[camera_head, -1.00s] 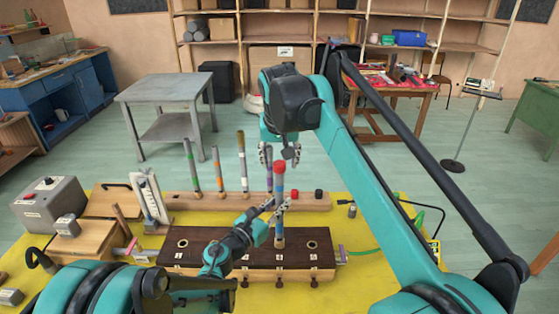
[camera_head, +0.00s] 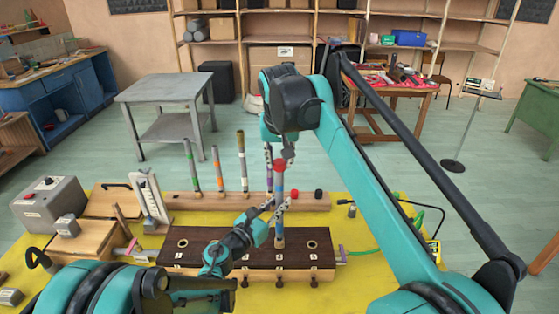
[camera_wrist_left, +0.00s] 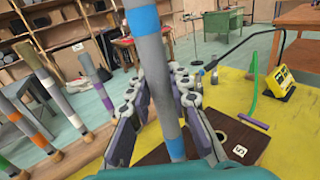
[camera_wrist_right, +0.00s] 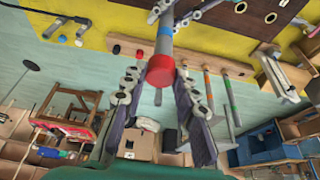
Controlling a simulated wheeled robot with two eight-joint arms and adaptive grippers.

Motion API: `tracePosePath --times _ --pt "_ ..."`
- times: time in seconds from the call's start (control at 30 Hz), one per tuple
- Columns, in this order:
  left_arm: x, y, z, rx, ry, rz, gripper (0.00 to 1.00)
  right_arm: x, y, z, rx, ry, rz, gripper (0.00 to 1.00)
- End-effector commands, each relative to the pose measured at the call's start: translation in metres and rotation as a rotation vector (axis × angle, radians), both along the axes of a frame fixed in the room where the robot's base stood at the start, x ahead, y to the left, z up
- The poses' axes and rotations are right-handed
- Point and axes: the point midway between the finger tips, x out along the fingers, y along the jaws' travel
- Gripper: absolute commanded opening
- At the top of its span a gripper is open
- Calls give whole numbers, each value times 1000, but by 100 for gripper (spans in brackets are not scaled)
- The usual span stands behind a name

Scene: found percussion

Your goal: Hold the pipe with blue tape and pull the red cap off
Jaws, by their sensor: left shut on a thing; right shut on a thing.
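The grey pipe with blue tape (camera_head: 279,222) stands upright at the dark wooden block (camera_head: 210,252). Its red cap (camera_head: 280,164) is on its top end. My left gripper (camera_head: 274,206) is shut around the pipe's middle; the left wrist view shows its fingers on both sides of the pipe (camera_wrist_left: 158,75), between two blue bands. My right gripper (camera_head: 279,154) comes from above and is shut on the red cap. In the right wrist view the cap (camera_wrist_right: 160,71) sits between the fingertips, with the blue band behind it.
A wooden rack (camera_head: 215,203) behind holds several taped pipes. A loose red cap (camera_head: 295,195) and a black cap (camera_head: 319,194) sit on its right part. A grey box (camera_head: 50,205) and wooden boxes stand left on the yellow table. A green cord (camera_head: 375,248) lies right.

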Motion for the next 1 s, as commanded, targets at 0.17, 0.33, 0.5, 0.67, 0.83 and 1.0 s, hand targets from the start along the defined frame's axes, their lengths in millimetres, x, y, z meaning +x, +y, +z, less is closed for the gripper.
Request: tracePosePath --times 0.17,0.33,0.5,0.67,0.83,1.0 --pt "0 0 0 0 0 0 0 0 0 6 0 0 0 2" --pt "0 0 0 0 0 0 0 0 0 11 0 0 0 2" --pt "0 0 0 0 0 0 0 0 0 17 0 0 0 2" --pt "0 0 0 0 0 0 0 0 0 21 0 0 0 2" --pt "0 0 0 0 0 0 0 0 0 21 0 0 0 2" --pt "0 0 0 0 0 0 0 0 0 22 0 0 0 2"
